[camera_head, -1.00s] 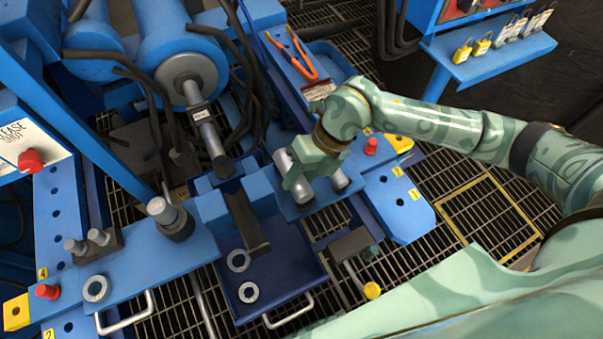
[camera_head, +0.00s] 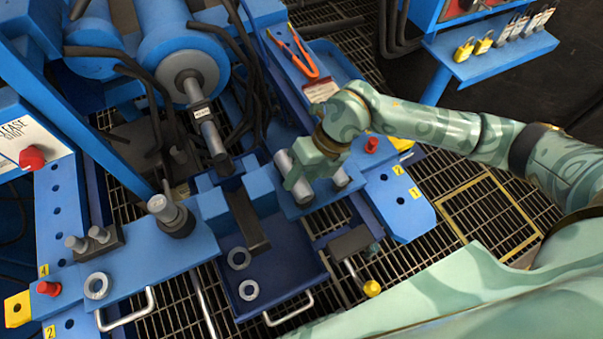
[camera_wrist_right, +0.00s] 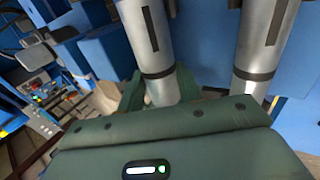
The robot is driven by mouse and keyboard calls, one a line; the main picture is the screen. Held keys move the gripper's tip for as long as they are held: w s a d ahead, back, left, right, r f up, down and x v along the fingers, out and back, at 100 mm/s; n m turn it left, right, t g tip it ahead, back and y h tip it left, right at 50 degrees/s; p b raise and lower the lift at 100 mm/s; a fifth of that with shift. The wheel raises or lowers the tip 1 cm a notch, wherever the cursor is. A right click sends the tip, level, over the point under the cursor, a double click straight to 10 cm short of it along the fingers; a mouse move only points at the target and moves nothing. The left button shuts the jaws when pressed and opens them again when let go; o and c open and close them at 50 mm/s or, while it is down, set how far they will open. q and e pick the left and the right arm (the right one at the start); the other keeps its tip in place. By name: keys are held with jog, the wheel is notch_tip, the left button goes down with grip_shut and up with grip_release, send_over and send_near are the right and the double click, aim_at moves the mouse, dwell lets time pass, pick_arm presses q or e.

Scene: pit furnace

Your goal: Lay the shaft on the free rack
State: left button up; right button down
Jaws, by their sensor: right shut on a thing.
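The left shaft (camera_head: 303,191) is partly hidden by my right gripper (camera_head: 296,174). In the right wrist view this shaft (camera_wrist_right: 148,35) has a dark keyway slot and a dark band, and my green fingers are shut around it. The other shaft (camera_head: 342,177) is just to the right, apart from the fingers; it also shows in the wrist view (camera_wrist_right: 265,40). I cannot tell whether the held shaft is lifted. Which support is the free rack is unclear. My left gripper is not in view.
A blue tray (camera_head: 283,292) with metal rings and a dark bar sits in the middle. Upright grey pegs (camera_head: 88,240) and a collared post (camera_head: 172,216) stand on the left bench. Red knobs (camera_head: 371,145) and orange-handled pliers (camera_head: 298,57) are near the right bench.

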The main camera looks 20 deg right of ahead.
jog(key=c, duration=0.9)
grip_release()
jog(key=shift+r, duration=0.1)
pick_arm(q)
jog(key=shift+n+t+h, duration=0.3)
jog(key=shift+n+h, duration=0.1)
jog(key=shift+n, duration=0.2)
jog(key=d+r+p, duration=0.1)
jog(key=p, duration=0.1)
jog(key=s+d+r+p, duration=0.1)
jog(key=p, duration=0.1)
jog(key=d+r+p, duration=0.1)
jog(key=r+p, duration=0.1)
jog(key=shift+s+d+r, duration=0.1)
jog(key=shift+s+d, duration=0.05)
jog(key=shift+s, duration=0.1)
pick_arm(e)
jog(key=v, duration=1.6)
jog(key=shift+r, duration=0.1)
